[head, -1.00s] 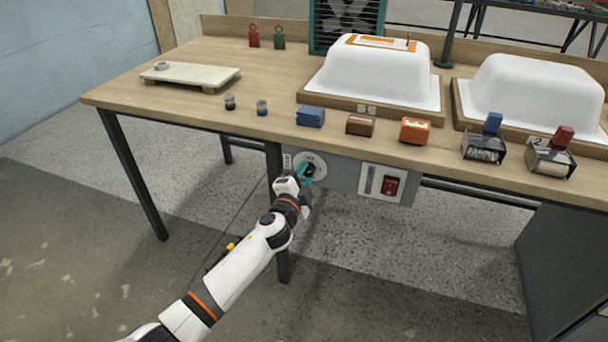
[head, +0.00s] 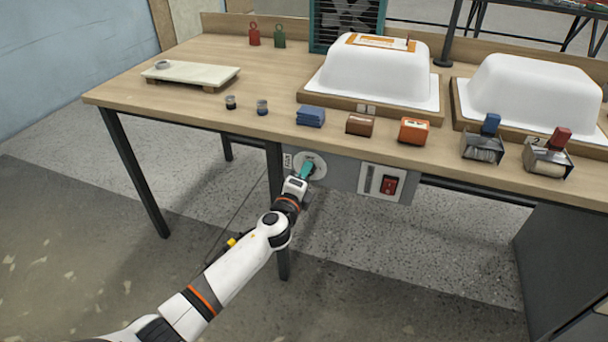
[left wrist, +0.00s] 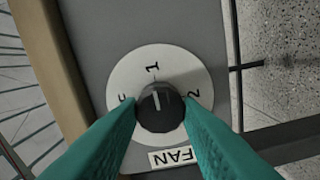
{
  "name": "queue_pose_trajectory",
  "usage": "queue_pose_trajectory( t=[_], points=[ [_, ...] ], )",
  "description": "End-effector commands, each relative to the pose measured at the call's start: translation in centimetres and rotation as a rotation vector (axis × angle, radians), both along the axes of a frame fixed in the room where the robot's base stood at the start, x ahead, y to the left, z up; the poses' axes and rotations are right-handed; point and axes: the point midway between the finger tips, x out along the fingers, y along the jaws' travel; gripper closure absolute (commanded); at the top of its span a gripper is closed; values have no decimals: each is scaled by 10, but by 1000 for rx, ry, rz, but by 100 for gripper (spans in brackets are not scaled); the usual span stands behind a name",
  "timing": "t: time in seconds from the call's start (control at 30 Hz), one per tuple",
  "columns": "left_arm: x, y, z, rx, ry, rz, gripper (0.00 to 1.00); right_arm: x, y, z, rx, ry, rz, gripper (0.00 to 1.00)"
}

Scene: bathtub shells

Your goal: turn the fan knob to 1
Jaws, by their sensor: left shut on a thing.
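The fan knob (left wrist: 160,108) is a black round knob on a white dial plate (left wrist: 120,75), shown in the left wrist view. The dial is marked 0, 1 and 2, and a label (left wrist: 175,157) below reads FAN. The knob's white pointer line points up, roughly at the 1. My left gripper (left wrist: 160,112) has its teal fingers on both sides of the knob, shut on it. In the head view the left gripper (head: 306,171) reaches the dial plate (head: 318,160) under the table's front edge, and hides the knob. My right gripper is not in view.
A red switch (head: 389,185) sits on the same grey panel, to the right. Above, the wooden table (head: 190,105) carries two white tub shells (head: 375,75), coloured blocks (head: 311,117) and two tape dispensers (head: 484,150). The floor in front is clear.

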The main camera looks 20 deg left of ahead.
Motion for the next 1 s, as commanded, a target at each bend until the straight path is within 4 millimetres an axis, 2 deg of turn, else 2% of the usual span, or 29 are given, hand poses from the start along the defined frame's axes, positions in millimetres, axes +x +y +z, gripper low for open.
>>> queue_pose_trajectory(
  t=[0.4, 0.43, 0.57, 0.87, 0.97, 1.0],
  points=[
    [-1, -1, -2, 7, 2, -2, 91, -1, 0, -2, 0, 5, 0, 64],
    [-1, -1, -2, 6, 2, -2, 67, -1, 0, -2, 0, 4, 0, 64],
    [-1, -1, -2, 6, 2, -2, 46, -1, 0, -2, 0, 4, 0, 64],
    [-2, 0, -1, 6, 1, -1, 46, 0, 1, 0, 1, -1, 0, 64],
    [-10, 0, 0, 5, 2, -1, 46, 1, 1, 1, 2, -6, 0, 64],
    [-15, 0, -1, 5, 2, -1, 46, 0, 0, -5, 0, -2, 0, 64]
  ],
)
